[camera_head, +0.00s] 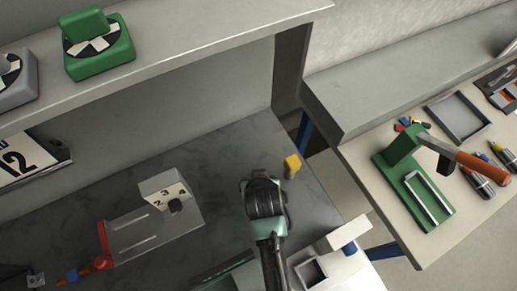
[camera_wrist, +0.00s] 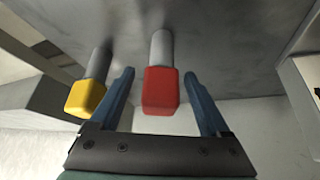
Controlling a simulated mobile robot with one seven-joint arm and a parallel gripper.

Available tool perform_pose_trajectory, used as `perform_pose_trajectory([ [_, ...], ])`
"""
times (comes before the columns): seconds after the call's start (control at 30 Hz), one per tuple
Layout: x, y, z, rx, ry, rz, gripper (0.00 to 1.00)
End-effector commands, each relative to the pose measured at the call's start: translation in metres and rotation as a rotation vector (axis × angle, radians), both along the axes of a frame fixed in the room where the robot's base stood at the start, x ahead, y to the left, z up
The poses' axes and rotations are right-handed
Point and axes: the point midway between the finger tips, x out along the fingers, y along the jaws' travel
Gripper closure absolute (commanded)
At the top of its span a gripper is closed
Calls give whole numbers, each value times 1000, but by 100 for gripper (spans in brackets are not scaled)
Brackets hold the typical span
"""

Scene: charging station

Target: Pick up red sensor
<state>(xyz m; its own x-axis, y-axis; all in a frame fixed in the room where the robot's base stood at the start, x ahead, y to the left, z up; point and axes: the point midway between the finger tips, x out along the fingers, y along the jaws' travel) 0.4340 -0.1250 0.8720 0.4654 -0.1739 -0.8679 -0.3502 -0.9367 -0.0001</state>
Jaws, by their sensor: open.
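The red sensor (camera_wrist: 161,91) shows in the wrist view as a red block on a grey cylinder. It lies between the two blue fingers of my gripper (camera_wrist: 159,76), with a gap on each side. My gripper is open and holds nothing. In the head view my gripper (camera_head: 264,190) is over the dark worktop, and the red sensor is hidden there, apparently behind it. A yellow sensor (camera_wrist: 86,98) of the same shape stands just left of the left finger in the wrist view. It also shows in the head view (camera_head: 292,164), right of my gripper.
A grey numbered fixture (camera_head: 145,232) with a red part lies left on the dark worktop (camera_head: 110,193). A shelf (camera_head: 180,62) with a green block (camera_head: 97,50) is above. A side table (camera_head: 415,235) with a green tool holder (camera_head: 412,180) stands right. A white box (camera_head: 335,265) is nearby.

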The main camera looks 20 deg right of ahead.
Motion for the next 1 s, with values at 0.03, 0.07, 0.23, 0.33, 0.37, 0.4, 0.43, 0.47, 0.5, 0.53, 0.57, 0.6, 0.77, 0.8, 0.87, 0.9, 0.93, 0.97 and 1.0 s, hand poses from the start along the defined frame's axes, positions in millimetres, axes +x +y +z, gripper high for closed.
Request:
perform_pose_trajectory([
  [0.03,3,0,-6,0,0,0,20],
  [0.07,5,-1,-9,0,0,0,20],
  [0.23,11,-4,-19,0,-1,0,20],
  [0.33,11,-4,-20,0,-1,0,20],
  [0.37,11,-4,-20,-1,-2,0,20],
  [0.4,11,-4,-20,-1,-2,0,20],
  [0.43,11,-4,-20,0,-1,0,20],
  [0.47,11,-4,-20,0,-1,0,20],
  [0.5,11,-4,-20,0,-1,0,22],
  [0.53,11,-4,-20,0,-1,0,27],
  [0.57,11,-4,-20,0,-1,0,33],
  [0.6,11,-4,-20,0,-1,0,40],
  [0.77,11,-4,-20,0,-1,0,69],
  [0.8,11,-4,-20,0,-1,0,76],
  [0.87,11,-4,-20,0,-1,0,87],
  [0.9,11,-4,-20,0,-1,0,94],
  [0.93,11,-4,-20,0,-1,0,99],
  [0.97,11,-4,-20,0,-1,0,100],
  [1.0,11,-4,-20,0,-1,0,100],
])
